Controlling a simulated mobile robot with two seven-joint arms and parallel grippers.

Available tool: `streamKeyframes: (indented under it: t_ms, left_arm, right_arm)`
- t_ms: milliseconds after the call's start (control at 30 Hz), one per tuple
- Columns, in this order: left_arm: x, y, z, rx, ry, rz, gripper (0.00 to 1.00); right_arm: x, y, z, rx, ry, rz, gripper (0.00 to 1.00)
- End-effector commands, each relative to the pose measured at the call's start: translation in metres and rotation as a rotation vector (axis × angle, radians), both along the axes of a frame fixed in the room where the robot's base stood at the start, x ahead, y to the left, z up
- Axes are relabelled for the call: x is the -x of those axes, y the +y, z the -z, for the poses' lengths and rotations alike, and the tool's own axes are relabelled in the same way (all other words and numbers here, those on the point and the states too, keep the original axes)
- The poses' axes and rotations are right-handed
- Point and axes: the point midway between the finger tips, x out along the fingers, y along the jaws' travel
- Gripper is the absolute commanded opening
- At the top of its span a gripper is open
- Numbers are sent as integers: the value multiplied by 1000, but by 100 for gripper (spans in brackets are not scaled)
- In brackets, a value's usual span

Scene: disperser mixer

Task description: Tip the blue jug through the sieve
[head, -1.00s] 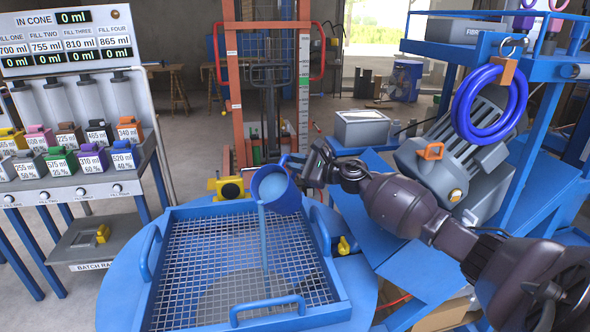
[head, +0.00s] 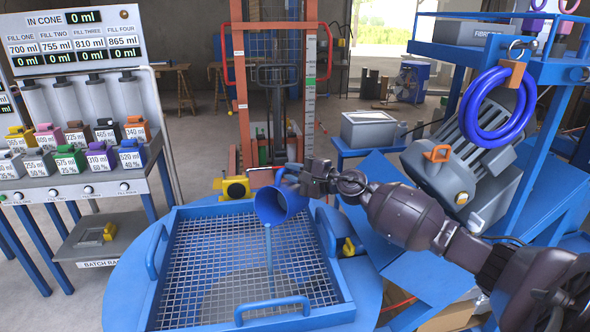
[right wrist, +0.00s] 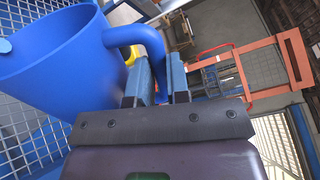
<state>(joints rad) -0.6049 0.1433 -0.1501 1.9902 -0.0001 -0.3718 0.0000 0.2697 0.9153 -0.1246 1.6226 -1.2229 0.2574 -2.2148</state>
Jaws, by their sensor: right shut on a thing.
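The blue jug (head: 270,208) is tilted steeply over the sieve, its mouth facing down and toward me. A thin stream of blue-grey liquid (head: 269,258) runs from its lip onto the mesh. The sieve (head: 159,262) is a square blue frame with wire mesh and blue handles, on a round blue top. My right gripper (head: 300,180) is shut on the jug's handle; the right wrist view shows the handle (right wrist: 138,34) between the fingers (right wrist: 158,82) and the jug body (right wrist: 55,65) at left. My left gripper is not in view.
A filling station (head: 75,150) with coloured cartridges stands at left. A yellow fitting (head: 236,188) sits behind the sieve. A grey motor (head: 455,165) and a blue rack with blue rings (head: 467,112) are at right, near my arm. An orange lift frame (head: 240,90) stands behind.

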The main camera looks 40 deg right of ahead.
Motion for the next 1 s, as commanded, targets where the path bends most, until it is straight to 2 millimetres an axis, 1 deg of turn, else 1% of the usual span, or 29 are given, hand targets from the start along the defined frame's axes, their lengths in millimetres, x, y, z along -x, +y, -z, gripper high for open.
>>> streamKeyframes:
  t_ms: [233,367,667,767,867,1000]
  left_arm:
    - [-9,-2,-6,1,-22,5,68]
    - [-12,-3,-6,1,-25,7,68]
    - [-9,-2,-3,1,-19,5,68]
    - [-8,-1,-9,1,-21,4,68]
    - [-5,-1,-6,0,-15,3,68]
    - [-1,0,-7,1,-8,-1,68]
  right_arm:
    - [4,11,4,86,-39,0,0]
    - [7,16,6,132,-59,0,0]
    - [12,28,12,236,-104,0,0]
    - [14,32,8,267,-119,-1,0]
    - [14,32,10,269,-119,0,0]
    - [14,32,4,270,-120,0,0]
